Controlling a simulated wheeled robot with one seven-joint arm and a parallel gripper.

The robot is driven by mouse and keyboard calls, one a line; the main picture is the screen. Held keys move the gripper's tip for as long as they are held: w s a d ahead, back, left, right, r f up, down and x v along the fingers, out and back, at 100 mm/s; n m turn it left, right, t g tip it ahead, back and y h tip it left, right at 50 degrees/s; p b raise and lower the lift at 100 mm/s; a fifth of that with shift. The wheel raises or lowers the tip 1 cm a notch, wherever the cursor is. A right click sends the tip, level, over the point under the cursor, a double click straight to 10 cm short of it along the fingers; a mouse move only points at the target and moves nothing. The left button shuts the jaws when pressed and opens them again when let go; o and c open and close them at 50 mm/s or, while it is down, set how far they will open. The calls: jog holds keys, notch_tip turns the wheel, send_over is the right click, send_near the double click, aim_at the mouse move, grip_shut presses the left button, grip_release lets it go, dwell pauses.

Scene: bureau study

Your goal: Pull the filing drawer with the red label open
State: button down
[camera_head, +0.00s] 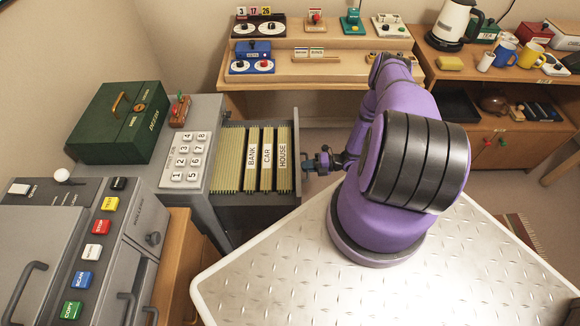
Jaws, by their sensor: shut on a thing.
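A grey filing drawer (260,201) stands pulled out from the grey cabinet (190,205), showing hanging files inside with tabs reading BANK, CAR and HOUSE. Its front panel (297,150) is seen edge-on from above, so no red label shows. My gripper (312,164) is at the outer side of this front panel, at the level of its handle. It is shut on the drawer handle, which is mostly hidden by the fingers. My purple arm reaches in from the right and hides part of the area beside the gripper.
A green box (122,122) and a white number keypad (188,158) sit on the cabinet. A grey copier (70,245) with coloured buttons stands at the lower left. A wooden desk (330,72) stands behind, and a side table with a kettle (453,24) at the back right.

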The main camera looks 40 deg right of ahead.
jog(key=shift+f+v, duration=0.25)
jog(key=shift+v, duration=0.95)
jog(key=c, duration=1.2)
grip_release()
jog(key=shift+s+d, duration=0.1)
jog(key=shift+d, duration=0.1)
jog(key=v, duration=1)
jog(key=shift+s+d, duration=0.15)
jog(key=shift+d, duration=0.05)
